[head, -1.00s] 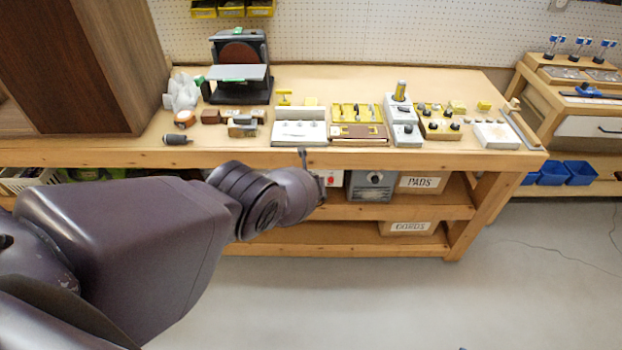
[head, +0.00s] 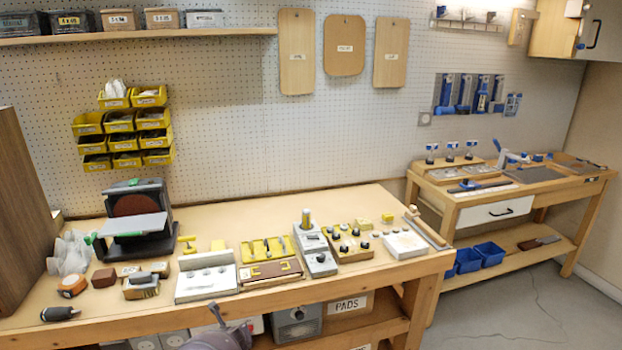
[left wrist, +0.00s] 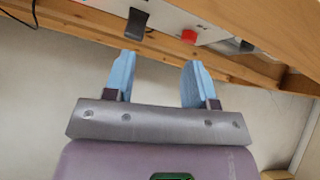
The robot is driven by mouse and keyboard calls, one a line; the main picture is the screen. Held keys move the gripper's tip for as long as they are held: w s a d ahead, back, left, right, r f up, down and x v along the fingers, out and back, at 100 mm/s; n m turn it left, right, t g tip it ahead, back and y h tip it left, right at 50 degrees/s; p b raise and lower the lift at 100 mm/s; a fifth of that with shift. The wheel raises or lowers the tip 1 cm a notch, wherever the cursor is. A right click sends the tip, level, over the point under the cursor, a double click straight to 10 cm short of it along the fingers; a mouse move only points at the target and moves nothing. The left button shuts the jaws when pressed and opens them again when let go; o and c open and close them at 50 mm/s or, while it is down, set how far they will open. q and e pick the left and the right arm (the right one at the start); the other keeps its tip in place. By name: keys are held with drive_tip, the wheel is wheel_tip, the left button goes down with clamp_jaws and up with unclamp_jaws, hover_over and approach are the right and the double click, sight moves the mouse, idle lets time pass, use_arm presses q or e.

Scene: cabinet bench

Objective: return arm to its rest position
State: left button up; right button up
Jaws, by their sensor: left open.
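My left gripper (left wrist: 158,82) shows in the left wrist view with its two blue fingers apart and nothing between them. It is below the workbench edge, near a white panel with a red button (left wrist: 189,36) and a dark clip-like part (left wrist: 137,24). In the head view only a small purple piece of my left arm (head: 222,338) shows at the bottom edge, in front of the workbench (head: 375,262). The left fingers are out of the head view. My right gripper is not in either view.
On the bench stand a disc sander (head: 133,220), a dark brown cabinet (head: 22,215) at left, and several fixtures and small parts. Yellow bins (head: 123,142) hang on the pegboard. A second bench (head: 510,195) stands at right. Open floor (head: 500,310) lies at lower right.

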use_arm(q)
drive_tip(key=s+a+f+n+t+h, duration=0.1)
drive_tip(key=s+a+f+n, duration=0.2)
drive_tip(key=s+n, duration=0.6)
drive_tip(key=s+a+f+n, duration=0.2)
drive_tip(key=s+a+n, duration=0.1)
drive_tip(key=s+n, duration=0.55)
drive_tip(key=s+r+n, duration=0.4)
drive_tip(key=s, duration=0.3)
drive_tip(key=s+r+n+t, duration=0.1)
drive_tip(key=s+r+n, duration=0.3)
drive_tip(key=s, duration=0.4)
drive_tip(key=s+r+n+h, duration=0.1)
drive_tip(key=s+r+n, duration=0.3)
drive_tip(key=s, duration=0.3)
drive_tip(key=shift+s+d+r+t, duration=0.15)
drive_tip(key=shift+d+r+t, duration=0.1)
drive_tip(key=shift+r+t, duration=0.25)
